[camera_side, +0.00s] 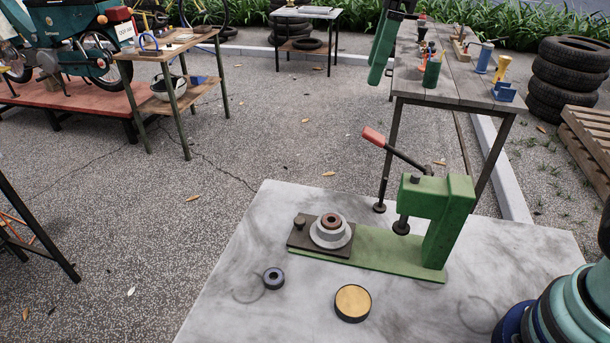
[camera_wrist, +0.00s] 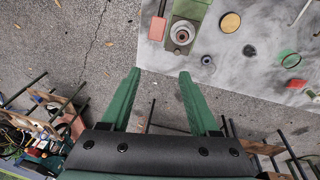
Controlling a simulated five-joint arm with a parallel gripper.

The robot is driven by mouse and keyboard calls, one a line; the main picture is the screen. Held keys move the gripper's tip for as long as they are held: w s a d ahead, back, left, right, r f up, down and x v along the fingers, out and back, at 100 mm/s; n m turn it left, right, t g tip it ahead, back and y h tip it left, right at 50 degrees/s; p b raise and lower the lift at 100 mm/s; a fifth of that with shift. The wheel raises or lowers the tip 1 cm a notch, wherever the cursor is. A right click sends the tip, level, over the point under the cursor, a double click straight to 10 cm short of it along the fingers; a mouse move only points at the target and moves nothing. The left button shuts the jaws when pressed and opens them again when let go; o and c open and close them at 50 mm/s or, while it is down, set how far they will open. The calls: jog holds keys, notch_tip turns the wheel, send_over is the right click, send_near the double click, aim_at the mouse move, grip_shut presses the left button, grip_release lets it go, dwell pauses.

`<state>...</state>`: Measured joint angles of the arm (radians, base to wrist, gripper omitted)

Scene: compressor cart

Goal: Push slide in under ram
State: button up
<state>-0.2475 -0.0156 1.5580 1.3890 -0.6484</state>
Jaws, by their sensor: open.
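The slide (camera_side: 296,240) is a dark flat plate with a small knob (camera_side: 299,222) at its left end. It sits at the left end of the green press base (camera_side: 385,252), and carries a pale stepped hub with a reddish-brown ring (camera_side: 331,221) in it. The ram (camera_side: 402,222) hangs from the press head (camera_side: 437,195), to the right of the hub and apart from it. The slide (camera_wrist: 182,36) also shows in the wrist view, beyond the fingertips. My gripper (camera_wrist: 158,74) is open and empty. In the side view its green fingers (camera_side: 381,55) hang high at the top, well away from the slide.
The red-handled lever (camera_side: 374,138) sticks up and left from the press. A dark blue ring (camera_side: 273,278) and a tan-topped disc (camera_side: 352,303) lie on the grey tabletop (camera_side: 235,320) in front of the base. A workbench (camera_side: 455,85) stands behind.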

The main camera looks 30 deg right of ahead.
aim_at(300, 220)
jog(key=shift+w+a+f+n+g, duration=0.6)
jog(key=shift+w+a+f+n, duration=0.55)
jog(key=shift+a+n, duration=1.2)
jog(key=shift+w+a+f+n+g, duration=0.7)
jog(key=shift+w+a+n, duration=0.85)
jog(key=shift+a, duration=1.45)
jog(key=shift+h, duration=0.3)
notch_tip(300, 220, down, 28)
jog(key=shift+s+d+r, duration=0.1)
jog(key=shift+s, duration=0.05)
grip_shut()
